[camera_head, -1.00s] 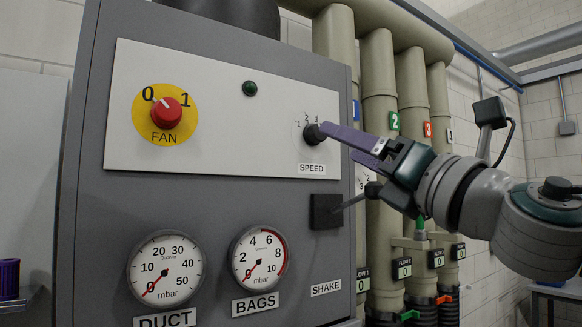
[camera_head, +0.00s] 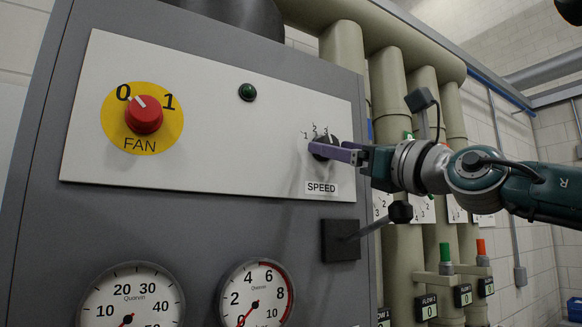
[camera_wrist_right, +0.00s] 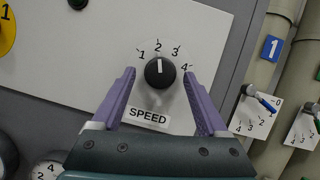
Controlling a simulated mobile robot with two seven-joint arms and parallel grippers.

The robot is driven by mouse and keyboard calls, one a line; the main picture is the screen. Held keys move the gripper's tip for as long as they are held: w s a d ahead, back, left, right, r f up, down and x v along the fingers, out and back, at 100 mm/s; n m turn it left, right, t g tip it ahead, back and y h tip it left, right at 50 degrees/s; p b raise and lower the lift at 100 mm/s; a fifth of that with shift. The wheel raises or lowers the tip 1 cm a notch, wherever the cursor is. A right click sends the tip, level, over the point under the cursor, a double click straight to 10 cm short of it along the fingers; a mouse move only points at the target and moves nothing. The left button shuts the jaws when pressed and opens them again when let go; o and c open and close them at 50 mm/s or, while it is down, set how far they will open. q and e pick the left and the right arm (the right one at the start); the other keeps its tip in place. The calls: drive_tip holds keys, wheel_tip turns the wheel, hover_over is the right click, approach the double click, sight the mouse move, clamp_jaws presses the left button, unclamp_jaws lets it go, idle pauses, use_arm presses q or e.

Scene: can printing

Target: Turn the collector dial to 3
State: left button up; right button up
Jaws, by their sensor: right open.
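The black dial (camera_wrist_right: 160,73) labelled SPEED sits on the white panel, with numbers 1 to 4 around it. Its white mark points at 2 in the right wrist view. In the head view the dial (camera_head: 325,144) is partly hidden behind a purple finger. My right gripper (camera_wrist_right: 158,80) is open, with one purple finger on each side of the dial. Gaps show between the fingers and the knob in the wrist view. In the head view my right gripper (camera_head: 333,151) reaches in from the right. My left gripper is not in view.
The red FAN knob (camera_head: 144,115) points near 0, left of a dark green lamp (camera_head: 248,92). Below the dial a lever (camera_head: 372,229) sticks out from a black block (camera_head: 340,240). Beige pipes (camera_head: 395,105) with small dials stand close on the right.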

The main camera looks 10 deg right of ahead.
drive_tip(key=shift+w+a+r, duration=0.1)
drive_tip(key=shift+w+r, duration=0.05)
drive_tip(key=shift+w, duration=0.1)
drive_tip(key=shift+c, duration=0.4)
clamp_jaws()
